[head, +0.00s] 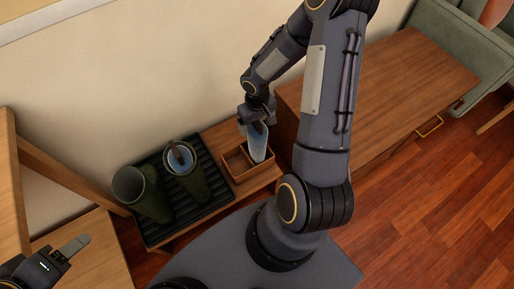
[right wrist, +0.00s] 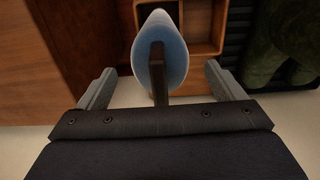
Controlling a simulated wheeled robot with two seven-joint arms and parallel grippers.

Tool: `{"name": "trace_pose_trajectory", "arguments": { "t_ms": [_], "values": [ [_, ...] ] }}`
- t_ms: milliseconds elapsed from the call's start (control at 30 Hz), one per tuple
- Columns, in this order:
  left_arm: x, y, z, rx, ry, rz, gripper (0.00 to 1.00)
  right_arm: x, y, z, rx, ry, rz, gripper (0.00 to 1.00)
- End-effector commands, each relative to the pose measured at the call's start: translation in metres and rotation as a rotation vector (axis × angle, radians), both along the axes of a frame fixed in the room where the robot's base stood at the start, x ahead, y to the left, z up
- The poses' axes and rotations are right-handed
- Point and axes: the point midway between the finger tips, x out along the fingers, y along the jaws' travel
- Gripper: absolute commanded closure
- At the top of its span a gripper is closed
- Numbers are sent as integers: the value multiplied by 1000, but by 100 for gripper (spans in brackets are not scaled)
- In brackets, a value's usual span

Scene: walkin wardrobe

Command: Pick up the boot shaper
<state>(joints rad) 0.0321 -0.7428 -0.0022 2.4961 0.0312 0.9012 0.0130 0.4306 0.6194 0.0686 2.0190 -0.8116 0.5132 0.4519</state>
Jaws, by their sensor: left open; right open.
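A pale blue boot shaper (head: 258,147) with a dark brown handle stands upright in a compartment of the wooden tray (head: 232,177). My right gripper (head: 257,122) is open above it, around the handle. In the right wrist view the boot shaper (right wrist: 172,62) lies between the two spread fingers, with a gap on each side. A second blue shaper (head: 181,157) with a brown handle sits in the top of the right-hand green boot (head: 193,187). The other green boot (head: 150,200) looks empty. My left gripper (head: 77,244) is open and empty at lower left, with only part of it in view.
The boots stand on a black ribbed mat (head: 213,187) left of the tray. A wooden cabinet (head: 405,85) stands to the right, with a green armchair (head: 440,25) beyond. A wooden shelf unit (head: 80,245) is at left. The wall is close behind the tray.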

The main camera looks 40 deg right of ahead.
Motion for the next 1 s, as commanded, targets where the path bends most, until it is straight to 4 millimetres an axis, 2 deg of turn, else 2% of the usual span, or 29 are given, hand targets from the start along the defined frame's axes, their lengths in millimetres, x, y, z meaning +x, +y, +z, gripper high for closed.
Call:
{"name": "trace_pose_trajectory", "arguments": {
  "t_ms": [33,100,400,733,1000],
  "values": [
    [0,0,-4,0,0,0,44,0,0,-10,0,2,2,11],
    [0,0,-6,0,0,0,44,0,0,-16,0,0,0,11],
    [0,0,-6,0,0,0,44,0,0,-19,0,-1,0,12],
    [0,0,-6,0,0,0,44,0,0,-18,0,-1,0,56],
    [0,0,-4,0,0,0,44,1,0,-14,-1,-3,0,57]
  ]
}}
